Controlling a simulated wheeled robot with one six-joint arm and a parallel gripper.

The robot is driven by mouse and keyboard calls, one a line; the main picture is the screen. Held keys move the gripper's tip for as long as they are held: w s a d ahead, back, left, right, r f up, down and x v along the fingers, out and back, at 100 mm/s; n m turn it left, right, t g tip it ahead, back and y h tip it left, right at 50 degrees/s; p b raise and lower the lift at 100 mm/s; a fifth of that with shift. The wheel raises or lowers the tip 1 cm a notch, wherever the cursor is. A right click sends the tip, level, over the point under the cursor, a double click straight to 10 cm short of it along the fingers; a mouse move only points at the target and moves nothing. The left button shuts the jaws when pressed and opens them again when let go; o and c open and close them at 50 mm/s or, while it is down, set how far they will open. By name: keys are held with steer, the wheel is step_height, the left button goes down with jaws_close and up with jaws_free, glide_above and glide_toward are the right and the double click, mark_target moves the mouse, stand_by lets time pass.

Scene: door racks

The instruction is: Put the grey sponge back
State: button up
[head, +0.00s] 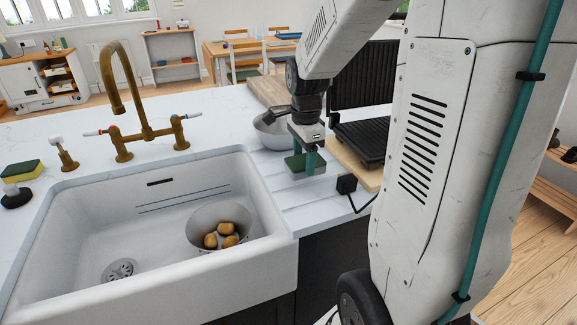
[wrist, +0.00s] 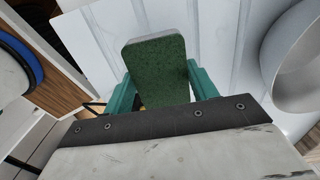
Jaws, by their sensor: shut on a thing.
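My gripper (head: 309,161) is shut on a sponge (wrist: 158,70), with one teal finger on each side of it. The sponge shows a dark green scouring face in the wrist view; its body colour is hard to make out there. In the head view the sponge (head: 297,166) is small and partly hidden by the fingers, over the ribbed drainboard right of the sink. I cannot tell whether it touches the surface. Another sponge, yellow with a green top (head: 22,171), is at the far left by a black round-based holder (head: 16,197).
The white sink (head: 150,275) holds a bowl (head: 207,217) with several brown round items. A brass tap (head: 135,110) stands behind it. A metal bowl (head: 272,131) and an open black grill (head: 362,140) are close to my gripper.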

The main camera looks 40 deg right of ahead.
mark_target(302, 159)
steer(key=shift+w, duration=0.35)
steer(key=shift+f, duration=1.8)
steer(key=shift+f, duration=0.1)
steer(key=o, duration=0.9)
steer(key=shift+o, duration=0.2)
